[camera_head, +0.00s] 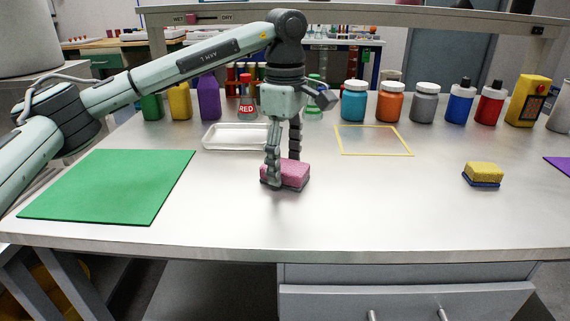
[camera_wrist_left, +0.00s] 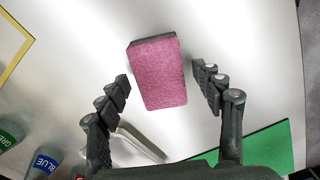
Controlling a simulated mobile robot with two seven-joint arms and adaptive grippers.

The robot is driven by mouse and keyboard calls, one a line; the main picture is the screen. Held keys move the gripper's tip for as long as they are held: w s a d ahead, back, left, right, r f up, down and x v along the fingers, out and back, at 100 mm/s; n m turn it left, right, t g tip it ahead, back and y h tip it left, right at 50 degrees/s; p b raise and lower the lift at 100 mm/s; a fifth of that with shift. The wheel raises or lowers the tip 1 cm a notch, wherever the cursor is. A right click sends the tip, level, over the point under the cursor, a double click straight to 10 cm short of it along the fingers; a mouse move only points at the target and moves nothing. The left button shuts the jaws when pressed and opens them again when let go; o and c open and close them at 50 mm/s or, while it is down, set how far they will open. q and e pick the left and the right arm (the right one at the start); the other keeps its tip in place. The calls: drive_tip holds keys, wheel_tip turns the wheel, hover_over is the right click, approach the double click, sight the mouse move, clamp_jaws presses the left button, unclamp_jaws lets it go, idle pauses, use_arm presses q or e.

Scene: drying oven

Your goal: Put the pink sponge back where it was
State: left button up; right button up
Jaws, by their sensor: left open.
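The pink sponge (camera_head: 288,174) with a dark underside lies flat on the bench in the middle of the head view. It also shows in the left wrist view (camera_wrist_left: 158,72), lying between and just beyond the fingertips. My left gripper (camera_head: 284,170) points down over the sponge with its fingers apart on either side of it. In the wrist view the left gripper (camera_wrist_left: 163,80) is open, with a gap between each finger and the sponge. My right gripper is not in view.
A green mat (camera_head: 110,185) lies left, a yellow square outline (camera_head: 373,141) back right, a yellow sponge (camera_head: 483,173) right. Several bottles and jars (camera_head: 390,102) line the back. The front of the bench is clear.

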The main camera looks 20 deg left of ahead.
sight(284, 165)
use_arm(q)
wheel_tip(284, 165, up, 11)
drive_tip(key=shift+r+p, duration=0.2)
drive_tip(key=shift+p, duration=0.1)
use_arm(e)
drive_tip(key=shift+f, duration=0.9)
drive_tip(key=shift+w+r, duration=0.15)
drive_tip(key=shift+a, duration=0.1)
